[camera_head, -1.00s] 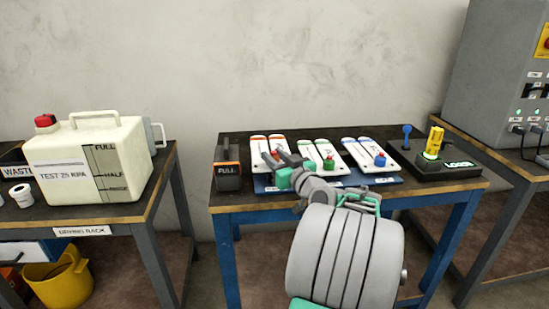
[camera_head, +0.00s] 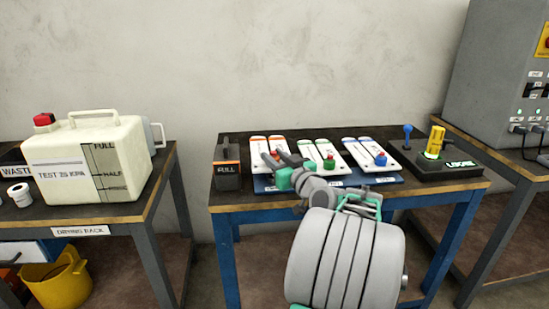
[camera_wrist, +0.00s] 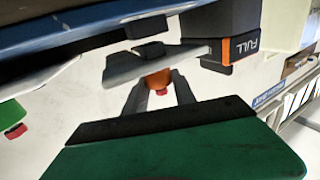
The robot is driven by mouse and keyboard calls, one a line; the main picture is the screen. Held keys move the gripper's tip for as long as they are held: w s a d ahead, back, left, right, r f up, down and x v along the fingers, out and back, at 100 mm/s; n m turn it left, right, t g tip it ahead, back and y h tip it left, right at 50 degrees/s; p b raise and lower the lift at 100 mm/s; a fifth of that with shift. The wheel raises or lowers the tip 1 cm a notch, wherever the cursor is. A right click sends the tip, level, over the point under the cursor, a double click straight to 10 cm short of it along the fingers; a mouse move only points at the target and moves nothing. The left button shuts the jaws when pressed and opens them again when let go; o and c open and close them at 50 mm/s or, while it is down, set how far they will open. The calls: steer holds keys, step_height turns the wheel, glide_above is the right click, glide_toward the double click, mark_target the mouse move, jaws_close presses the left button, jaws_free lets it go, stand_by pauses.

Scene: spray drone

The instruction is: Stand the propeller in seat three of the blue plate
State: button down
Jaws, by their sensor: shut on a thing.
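The blue plate (camera_head: 381,182) lies on the middle table and carries three white two-bladed propellers in a row. The left one, the orange-tipped propeller (camera_head: 258,145), has my gripper (camera_head: 277,160) at its hub. In the wrist view, which looks upside down, my gripper (camera_wrist: 160,84) is shut on its orange hub (camera_wrist: 158,77), with a red tip showing. The green-tipped propeller (camera_head: 310,147) is in the middle and the blue-tipped propeller (camera_head: 358,147) on the right. The seat numbers are unreadable. My arm hides part of the plate's front, and I cannot tell whether the held propeller touches its seat.
A dark box marked FULL (camera_head: 228,169) stands just left of the plate. A black charger-like block (camera_head: 450,165) with a yellow piece (camera_head: 435,142) is on the right. A cream tank (camera_head: 88,160) stands on the left table. A gap separates the two tables.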

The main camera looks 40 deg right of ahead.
steer(key=shift+f+b, duration=1.15)
steer(key=c, duration=1.3)
jaws_free()
steer(key=shift+r, duration=0.1)
steer(key=shift+c, duration=0.2)
steer(key=o, duration=0.4)
steer(key=shift+s, duration=0.1)
steer(key=s, duration=0.2)
steer(key=s+a, duration=0.1)
steer(key=s, duration=0.4)
steer(key=shift+s+a+p, duration=0.25)
steer(key=shift+p, duration=0.1)
